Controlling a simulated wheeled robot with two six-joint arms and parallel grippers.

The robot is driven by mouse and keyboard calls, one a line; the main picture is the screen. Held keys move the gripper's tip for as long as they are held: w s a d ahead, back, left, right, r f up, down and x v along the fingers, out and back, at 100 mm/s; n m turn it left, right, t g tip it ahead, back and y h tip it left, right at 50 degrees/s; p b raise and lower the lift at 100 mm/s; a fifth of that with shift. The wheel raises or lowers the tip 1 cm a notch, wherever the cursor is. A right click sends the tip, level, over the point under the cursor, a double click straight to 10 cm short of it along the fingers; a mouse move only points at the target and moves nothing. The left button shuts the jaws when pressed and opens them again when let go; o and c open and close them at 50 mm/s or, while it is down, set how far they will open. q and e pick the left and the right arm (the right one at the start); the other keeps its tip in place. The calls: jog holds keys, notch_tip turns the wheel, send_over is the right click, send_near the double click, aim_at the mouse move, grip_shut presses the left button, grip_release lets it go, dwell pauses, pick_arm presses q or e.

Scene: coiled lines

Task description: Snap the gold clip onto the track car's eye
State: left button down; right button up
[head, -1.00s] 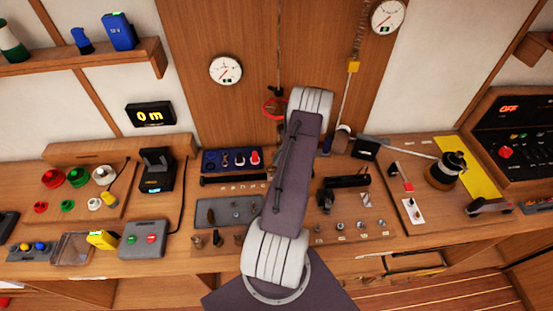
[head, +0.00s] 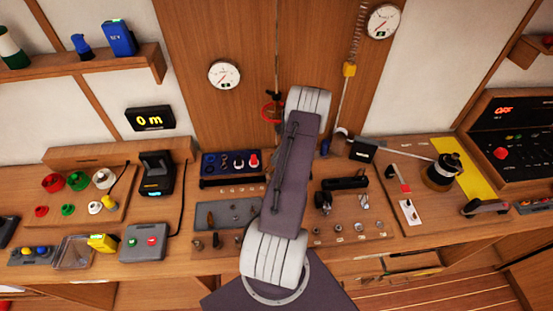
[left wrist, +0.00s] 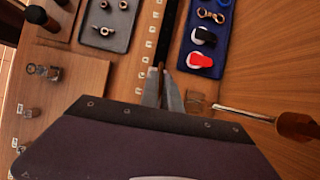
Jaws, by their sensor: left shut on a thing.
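My left arm covers the middle of the head view, and its gripper is hidden behind it there. In the left wrist view the left gripper (left wrist: 162,92) has its fingers close together on a thin brownish thing (left wrist: 160,68) that is too small to identify surely. A gold clip-like piece (left wrist: 211,15) lies in the blue tray (left wrist: 224,32), apart from the fingers. A yellow block (head: 349,69) sits on a rod below a spring on the back wall; I cannot tell whether it is the track car, and no eye is clear. My right gripper is not in view.
The blue tray, also in the head view (head: 205,168), holds black-and-white and red-and-white knobs. A grey tray (left wrist: 112,10) with small metal parts lies beside it. A lever with a brown knob (left wrist: 296,126) stands right of the fingers. A winch-like drum (head: 440,172) stands at right.

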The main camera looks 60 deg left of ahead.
pick_arm(q)
jog(key=c, duration=1.5)
grip_release()
jog(key=b+v, duration=0.2)
jog(key=v, duration=0.7)
jog(key=shift+b, duration=0.3)
